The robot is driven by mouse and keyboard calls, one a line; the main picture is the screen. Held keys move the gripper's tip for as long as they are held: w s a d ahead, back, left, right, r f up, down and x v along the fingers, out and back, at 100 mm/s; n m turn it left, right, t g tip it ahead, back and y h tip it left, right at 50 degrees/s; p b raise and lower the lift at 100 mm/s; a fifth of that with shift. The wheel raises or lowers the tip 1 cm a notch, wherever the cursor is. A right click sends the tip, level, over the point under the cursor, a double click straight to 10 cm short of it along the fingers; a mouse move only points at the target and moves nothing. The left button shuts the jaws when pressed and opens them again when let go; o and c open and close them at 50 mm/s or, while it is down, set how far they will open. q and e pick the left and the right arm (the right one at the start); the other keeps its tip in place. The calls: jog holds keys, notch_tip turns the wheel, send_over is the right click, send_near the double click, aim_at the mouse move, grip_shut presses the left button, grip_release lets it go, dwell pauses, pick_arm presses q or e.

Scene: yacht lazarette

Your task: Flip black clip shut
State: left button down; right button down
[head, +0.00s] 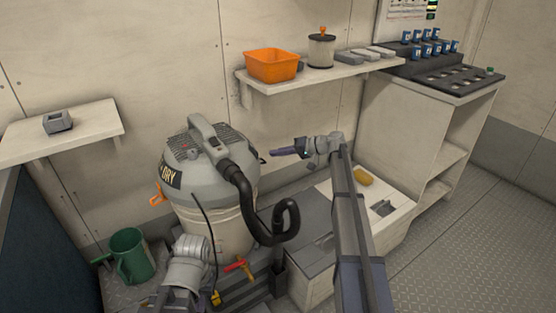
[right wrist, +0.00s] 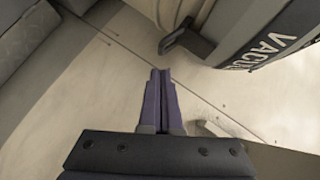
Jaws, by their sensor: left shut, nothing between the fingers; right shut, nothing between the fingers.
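The grey vacuum (head: 210,165) stands at the middle left in the head view. The black clip (right wrist: 180,41) juts out from the side of its head in the right wrist view, standing away from the body. A small dark bit of it seems to show at the vacuum's right edge in the head view. My right gripper (head: 272,153) is shut and empty, to the right of the vacuum; its purple fingers (right wrist: 160,75) lie below the clip in the wrist view, apart from it. My left gripper (head: 190,246) is low in front of the vacuum, its fingertips not clearly seen.
An orange clip (head: 156,194) juts from the vacuum's left side. A black hose (head: 245,195) loops off its front. A green can (head: 131,256) stands at left. A shelf (head: 330,76) with an orange bin (head: 271,65) hangs above. Open floor (head: 480,210) lies at right.

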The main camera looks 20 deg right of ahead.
pick_arm(q)
jog(key=shift+r, duration=0.45)
pick_arm(e)
jog(key=shift+r, duration=0.4)
pick_arm(q)
jog(key=shift+r+p, duration=0.65)
jog(key=shift+p, duration=0.25)
pick_arm(e)
jog(key=shift+r, duration=0.65)
